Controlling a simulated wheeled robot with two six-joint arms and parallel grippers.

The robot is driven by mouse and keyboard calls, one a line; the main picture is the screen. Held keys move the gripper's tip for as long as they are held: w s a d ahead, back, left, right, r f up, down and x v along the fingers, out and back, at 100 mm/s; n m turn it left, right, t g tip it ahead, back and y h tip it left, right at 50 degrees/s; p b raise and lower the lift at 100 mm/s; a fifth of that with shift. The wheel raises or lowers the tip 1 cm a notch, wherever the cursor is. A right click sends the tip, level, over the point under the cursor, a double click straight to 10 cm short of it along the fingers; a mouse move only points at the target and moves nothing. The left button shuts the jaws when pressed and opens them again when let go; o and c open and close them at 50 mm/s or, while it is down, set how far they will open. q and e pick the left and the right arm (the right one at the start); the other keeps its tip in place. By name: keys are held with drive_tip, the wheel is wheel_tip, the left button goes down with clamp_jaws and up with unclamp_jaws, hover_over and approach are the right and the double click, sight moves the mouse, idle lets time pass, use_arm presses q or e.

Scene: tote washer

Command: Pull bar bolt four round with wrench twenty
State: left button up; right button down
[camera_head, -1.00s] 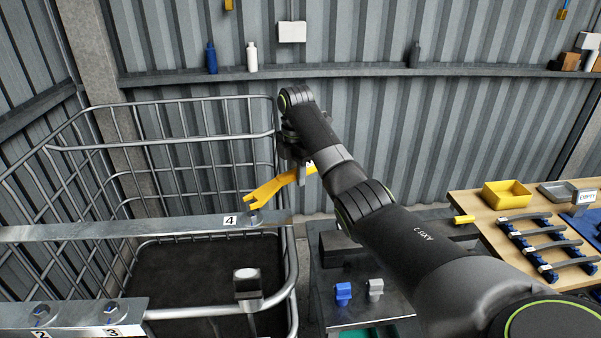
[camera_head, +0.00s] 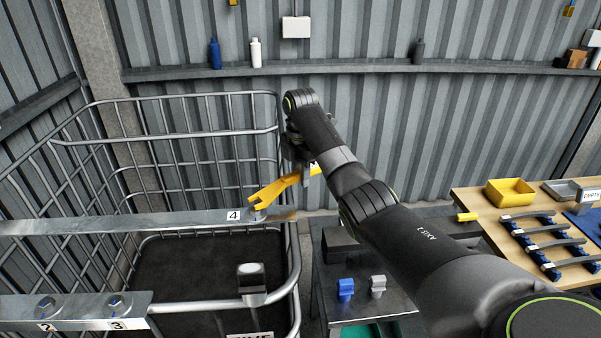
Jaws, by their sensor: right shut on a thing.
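Bar bolt four (camera_head: 256,214) sits on the far metal bar (camera_head: 140,223), beside a white label "4" (camera_head: 233,215). A yellow wrench (camera_head: 277,190) slopes down to the left, with its forked head at bolt four. Whether the jaws are fully around the bolt I cannot tell. My right gripper (camera_head: 303,171) is shut on the wrench's upper right end, and my wrist hides part of the grip. The number on the wrench is too small to read. My left gripper is not in view.
The wire cage (camera_head: 165,100) surrounds the bars. Bolts two (camera_head: 45,308) and three (camera_head: 116,305) are on the near bar. Right of the cage is a dark cart with blue (camera_head: 346,289) and grey (camera_head: 378,285) pieces. A wooden table with a yellow bin (camera_head: 510,192) and several wrenches stands farther right.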

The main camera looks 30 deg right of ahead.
drive_tip(key=shift+a+f, duration=0.1)
drive_tip(key=shift+f, duration=0.5)
idle(0.8)
drive_tip(key=shift+f, duration=0.55)
drive_tip(key=shift+s, duration=0.1)
drive_tip(key=shift+s+m, duration=0.9)
drive_tip(key=shift+s, duration=0.1)
